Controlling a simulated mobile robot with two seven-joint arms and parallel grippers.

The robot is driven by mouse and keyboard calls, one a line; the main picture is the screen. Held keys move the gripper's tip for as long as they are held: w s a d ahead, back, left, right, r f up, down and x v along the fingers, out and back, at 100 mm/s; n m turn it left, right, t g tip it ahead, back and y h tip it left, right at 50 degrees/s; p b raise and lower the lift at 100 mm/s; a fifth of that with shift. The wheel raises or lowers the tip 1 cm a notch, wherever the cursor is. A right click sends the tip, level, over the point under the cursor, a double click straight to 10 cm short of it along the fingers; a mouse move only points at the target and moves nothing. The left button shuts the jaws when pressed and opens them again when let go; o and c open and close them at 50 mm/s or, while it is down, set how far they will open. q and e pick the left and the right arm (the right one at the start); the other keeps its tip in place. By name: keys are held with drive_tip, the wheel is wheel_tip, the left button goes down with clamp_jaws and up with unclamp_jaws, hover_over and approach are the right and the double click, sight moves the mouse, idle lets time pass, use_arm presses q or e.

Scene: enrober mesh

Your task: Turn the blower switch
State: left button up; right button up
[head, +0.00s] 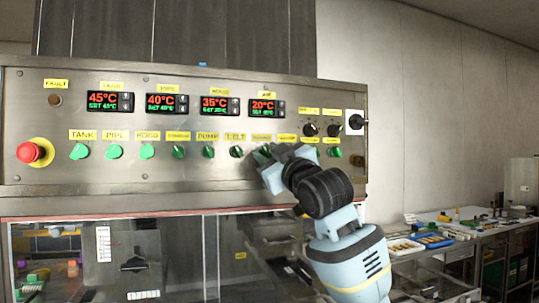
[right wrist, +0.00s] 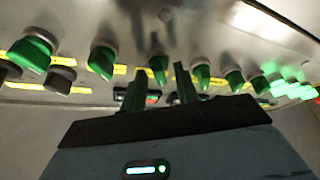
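A steel control panel (head: 200,118) carries a row of green rotary switches under yellow labels. TANK, PIPE, PUMP and T.BELT are readable. The labels near my gripper are too small to read, so I cannot tell which switch is the blower's. My right gripper (head: 271,158) is at the panel, toward the right of the row, and partly covers the switches there. In the right wrist view its two dark fingers (right wrist: 158,84) are apart, with a green switch (right wrist: 158,67) showing in the gap between them. Whether they touch it is unclear. My left gripper is not in view.
A red stop button (head: 30,152) is at the panel's left end. Red temperature displays (head: 167,103) sit above the switches. Black knobs (head: 333,130) are at the upper right of the panel. A cluttered bench (head: 460,232) stands at the right.

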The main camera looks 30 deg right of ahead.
clamp_jaws()
drive_tip(key=shift+m, duration=0.4)
drive_tip(key=m+h, duration=0.1)
drive_tip(key=m, duration=0.1)
drive_tip(key=m+h, duration=0.2)
drive_tip(key=m, duration=0.1)
drive_tip(key=m+h, duration=0.1)
drive_tip(key=m, duration=0.2)
drive_tip(key=shift+a+h, duration=0.25)
drive_tip(key=shift+h, duration=0.05)
drive_tip(key=m+g+h, duration=0.1)
drive_tip(key=m+h, duration=0.1)
drive_tip(key=m, duration=0.2)
drive_tip(key=m+h, duration=0.1)
drive_tip(key=m, duration=0.3)
drive_tip(key=shift+a+g+h, duration=0.1)
drive_tip(key=shift+g+h, duration=0.3)
drive_tip(key=shift+m, duration=0.5)
drive_tip(key=shift+o, duration=0.6)
unclamp_jaws()
